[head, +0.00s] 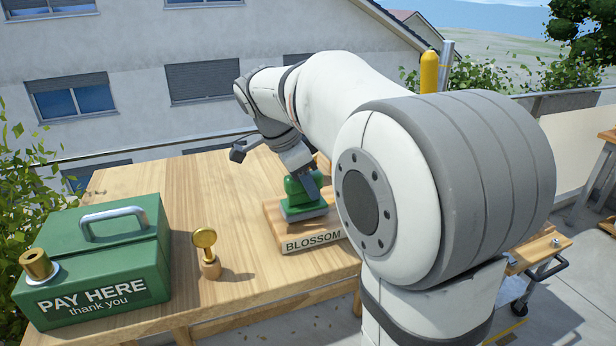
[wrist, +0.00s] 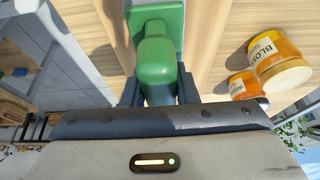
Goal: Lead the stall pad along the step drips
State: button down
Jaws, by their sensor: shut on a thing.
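The stall pad (head: 305,213), a green handle block on a flat grey-green base, is on the wooden step (head: 276,228) marked BLOSSOM in the head view. My gripper (head: 303,186) reaches down from above and is shut on the green handle. In the wrist view the green pad (wrist: 157,60) is at top centre, with a finger of my gripper (wrist: 157,85) on each side of it. The pad appears to rest on the step, but its underside is hidden. No drips can be made out; my arm hides part of the step's right side.
A green PAY HERE cash box (head: 95,262) stands at the table's left front. A small brass-topped wooden stamp (head: 207,252) stands between it and the step. Two honey jars (wrist: 280,65) (wrist: 248,85) show right of the pad in the wrist view. The table's left back (head: 150,190) is clear.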

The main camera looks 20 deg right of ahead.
jog(key=shift+f, duration=0.35)
dwell(0.6)
jog(key=d, duration=1.3)
jog(key=shift+w, duration=0.1)
jog(key=shift+a+r, duration=0.1)
jog(key=shift+r, duration=1.1)
jog(key=a, duration=0.4)
jog(key=w+a, duration=0.1)
jog(key=a, duration=0.8)
jog(key=shift+w+f, duration=0.35)
jog(key=shift+w, duration=0.05)
jog(key=shift+d, duration=0.15)
jog(key=shift+f, duration=0.6)
jog(key=shift+f+b, duration=0.25)
jog(key=shift+b, duration=0.1)
